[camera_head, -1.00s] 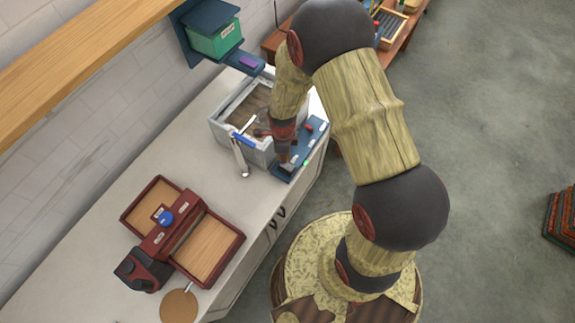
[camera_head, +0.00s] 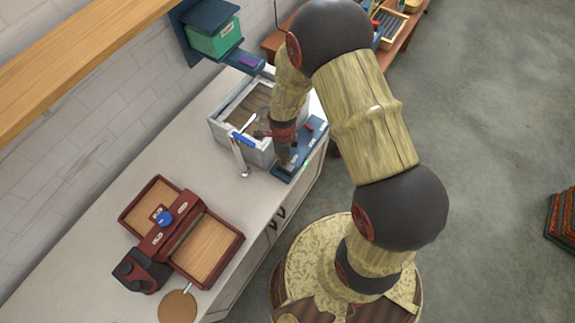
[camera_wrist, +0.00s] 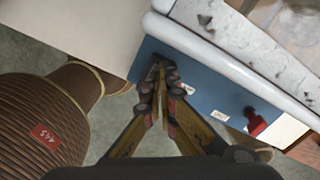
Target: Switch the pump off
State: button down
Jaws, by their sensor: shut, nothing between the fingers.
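A blue switch panel (camera_head: 311,146) lies along the front right edge of the counter, beside a grey basin. It also shows in the wrist view (camera_wrist: 205,88), with small white labels too small to read surely. A red switch lever (camera_wrist: 255,122) stands near the panel's right end in the wrist view, and shows in the head view (camera_head: 309,127). My gripper (camera_head: 284,160) is shut and empty at the panel's near end. In the wrist view its fingertips (camera_wrist: 158,72) are over the panel's left part, apart from the red lever. They hide what lies beneath; contact cannot be told.
The grey basin (camera_head: 222,128) stands close behind the panel, with a white-and-blue tap-like part (camera_head: 241,150) at its front. A dark red wooden device (camera_head: 180,225) stands farther left on the counter. A blue wall unit with a green box (camera_head: 213,40) is above the back.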

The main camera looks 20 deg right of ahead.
jog(key=shift+f, duration=0.2)
jog(key=shift+r+p, duration=2.2)
jog(key=shift+r, duration=1.35)
